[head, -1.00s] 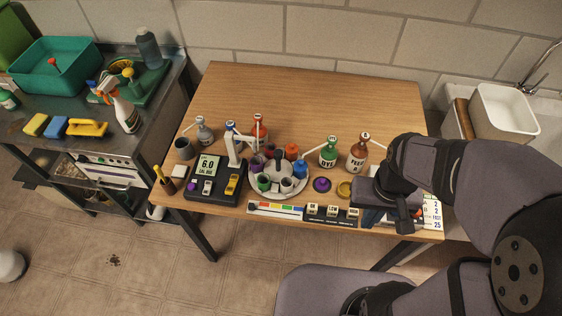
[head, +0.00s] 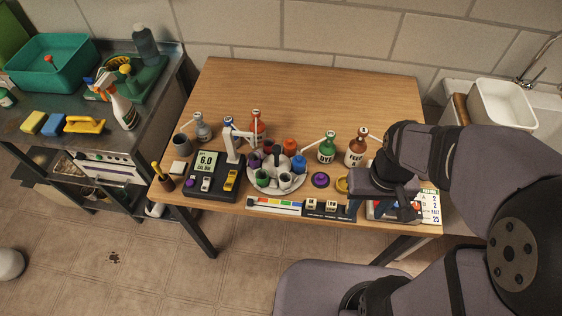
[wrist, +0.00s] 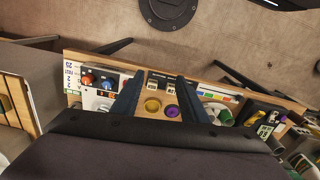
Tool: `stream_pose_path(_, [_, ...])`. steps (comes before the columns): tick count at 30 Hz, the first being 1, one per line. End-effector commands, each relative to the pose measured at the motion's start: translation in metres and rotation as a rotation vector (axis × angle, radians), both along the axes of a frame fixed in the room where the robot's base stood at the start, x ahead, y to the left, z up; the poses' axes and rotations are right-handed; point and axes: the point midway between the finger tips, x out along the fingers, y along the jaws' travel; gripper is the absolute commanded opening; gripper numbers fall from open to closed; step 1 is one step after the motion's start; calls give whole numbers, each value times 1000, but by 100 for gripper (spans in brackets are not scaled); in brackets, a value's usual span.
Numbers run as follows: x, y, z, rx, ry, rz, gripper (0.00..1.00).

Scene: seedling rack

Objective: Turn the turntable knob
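The turntable (head: 257,185) is a round, pale disc near the front of the wooden table, carrying several coloured pots. A dark upright piece (head: 277,155) near its middle looks like the knob, but it is small and crowded by the pots. Part of the turntable shows in the wrist view, right of my fingers, partly hidden by the right one. My gripper (head: 384,205) is over the table's front right, well right of the turntable. In the wrist view my gripper (wrist: 160,80) is open and empty, with a yellow ring (wrist: 152,106) and purple piece (wrist: 172,111) beyond the fingers.
A black meter (head: 205,190) with a white post stands left of the turntable. The green DYE bottle (head: 327,149) and brown FEED bottle (head: 356,150) stand at its right. A coloured strip (head: 275,205) and blocks line the front edge. The table's back half is clear.

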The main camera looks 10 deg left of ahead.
Motion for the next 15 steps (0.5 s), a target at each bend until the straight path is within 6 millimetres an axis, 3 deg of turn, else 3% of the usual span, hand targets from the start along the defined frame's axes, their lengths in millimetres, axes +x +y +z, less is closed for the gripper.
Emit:
stream_pose_path(5, [34, 15, 3, 0, -2, 289, 40])
stream_pose_path(15, [120, 79, 9, 1, 2, 1191, 40])
